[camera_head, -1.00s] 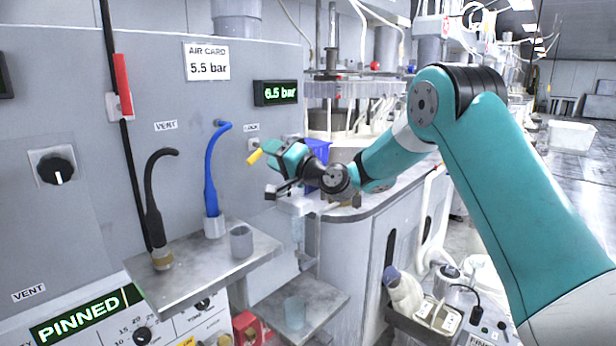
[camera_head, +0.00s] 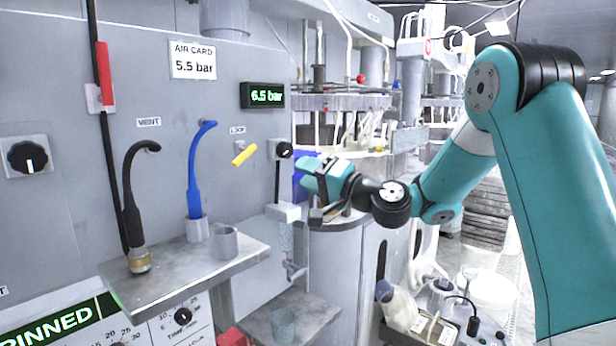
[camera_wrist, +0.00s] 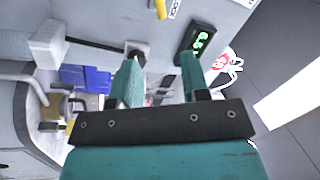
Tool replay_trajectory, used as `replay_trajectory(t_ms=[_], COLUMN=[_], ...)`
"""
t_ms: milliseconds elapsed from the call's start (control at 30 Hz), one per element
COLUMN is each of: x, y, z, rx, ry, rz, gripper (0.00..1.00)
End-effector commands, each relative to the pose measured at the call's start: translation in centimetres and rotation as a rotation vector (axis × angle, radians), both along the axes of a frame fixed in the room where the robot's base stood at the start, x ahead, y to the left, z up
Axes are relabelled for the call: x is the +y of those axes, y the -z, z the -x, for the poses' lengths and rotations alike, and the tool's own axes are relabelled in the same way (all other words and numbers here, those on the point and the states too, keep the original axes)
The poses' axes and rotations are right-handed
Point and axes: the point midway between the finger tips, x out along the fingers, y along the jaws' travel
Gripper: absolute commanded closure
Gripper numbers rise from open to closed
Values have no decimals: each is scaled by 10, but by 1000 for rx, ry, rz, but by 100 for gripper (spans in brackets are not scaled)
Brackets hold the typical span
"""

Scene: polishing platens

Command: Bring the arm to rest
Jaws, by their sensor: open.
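My gripper (camera_head: 312,190) is in front of the grey panel in the head view, to the right of the yellow lever (camera_head: 244,154) under the LOCK label. It is open and empty. In the wrist view its two teal fingers (camera_wrist: 159,82) stand apart with nothing between them. A black knob (camera_wrist: 136,52) on the panel shows beyond the left finger, and the display (camera_wrist: 200,42) shows beyond the right one. My teal arm reaches in from the right of the head view, bent at the elbow.
A metal shelf (camera_head: 170,275) holds a black hose (camera_head: 132,205), a blue hose (camera_head: 194,165) and a grey cup (camera_head: 224,242). A lower shelf (camera_head: 315,312) holds a clear cup (camera_head: 283,325). A bin with bottles (camera_head: 400,310) stands below my forearm. Blue boxes (camera_wrist: 85,77) show in the wrist view.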

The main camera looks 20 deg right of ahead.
Motion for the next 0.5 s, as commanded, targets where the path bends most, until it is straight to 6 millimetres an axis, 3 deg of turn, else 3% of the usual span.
replay_trajectory(t_ms=[267, 367, 467, 500], x=[9, 40, 93, 115], y=[-1, -1, 4, 10], z=[3, 18, 55, 77], rx=[6, 34, 93, 125], ry=[-21, -101, -253, -327], rz=[21, 109, 287, 380], gripper=[58, 58, 58, 58])
